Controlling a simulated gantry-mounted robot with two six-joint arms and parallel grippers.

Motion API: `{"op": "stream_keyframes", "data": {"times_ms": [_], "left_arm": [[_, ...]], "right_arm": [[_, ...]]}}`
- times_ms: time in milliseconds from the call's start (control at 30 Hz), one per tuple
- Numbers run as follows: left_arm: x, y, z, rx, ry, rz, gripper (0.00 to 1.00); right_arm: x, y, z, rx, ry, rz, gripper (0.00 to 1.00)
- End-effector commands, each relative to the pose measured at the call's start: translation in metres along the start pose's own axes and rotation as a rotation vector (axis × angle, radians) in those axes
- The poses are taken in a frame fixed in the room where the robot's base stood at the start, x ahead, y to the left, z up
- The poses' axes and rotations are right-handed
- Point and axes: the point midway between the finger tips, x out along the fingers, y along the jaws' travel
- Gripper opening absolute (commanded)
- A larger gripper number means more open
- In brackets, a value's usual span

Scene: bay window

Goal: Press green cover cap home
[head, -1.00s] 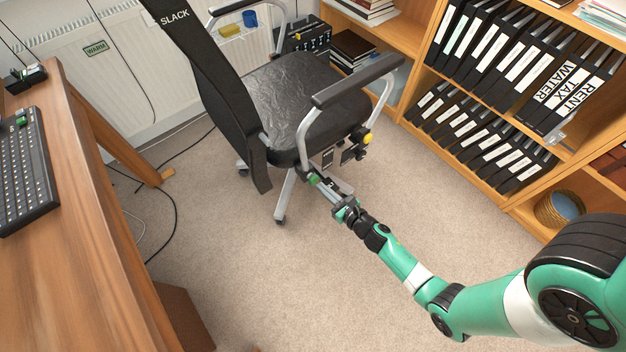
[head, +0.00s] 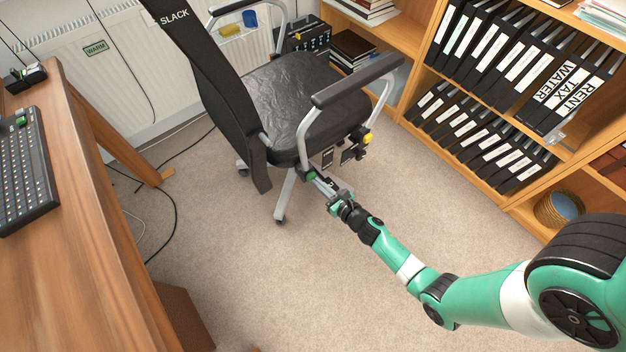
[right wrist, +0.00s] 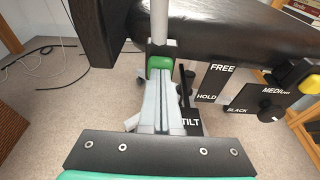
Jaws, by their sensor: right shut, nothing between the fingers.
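The green cover cap (right wrist: 160,62) shows in the right wrist view at the foot of the armrest post, under the edge of the black seat. In the head view it is a small green patch (head: 312,176) below the near armrest. My right gripper (right wrist: 158,76) is shut and empty. Its fingertips are right at the cap's near side and overlap its lower part in the right wrist view; I cannot tell whether they touch. In the head view the right gripper (head: 318,181) points up and left at the cap. My left gripper is not in view.
The chair seat (head: 290,95) overhangs the cap. Labelled levers and a TILT tag (right wrist: 190,122) lie just right of the fingers, with a yellow knob (head: 367,138) farther right. The desk (head: 90,240) is at left, the bookshelf (head: 500,165) at right.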

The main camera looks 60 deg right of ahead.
Motion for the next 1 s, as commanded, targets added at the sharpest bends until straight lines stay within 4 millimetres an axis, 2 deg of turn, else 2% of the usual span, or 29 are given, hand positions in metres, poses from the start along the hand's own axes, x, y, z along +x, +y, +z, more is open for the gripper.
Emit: {"op": "stream_keyframes", "data": {"times_ms": [267,1000], "left_arm": [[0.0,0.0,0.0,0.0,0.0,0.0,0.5],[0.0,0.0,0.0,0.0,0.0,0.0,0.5]], "right_arm": [[-0.006,0.0,-0.001,0.0,0.0,0.0,0.0],[-0.072,0.0,-0.019,0.0,0.001,-0.001,0.0]]}}
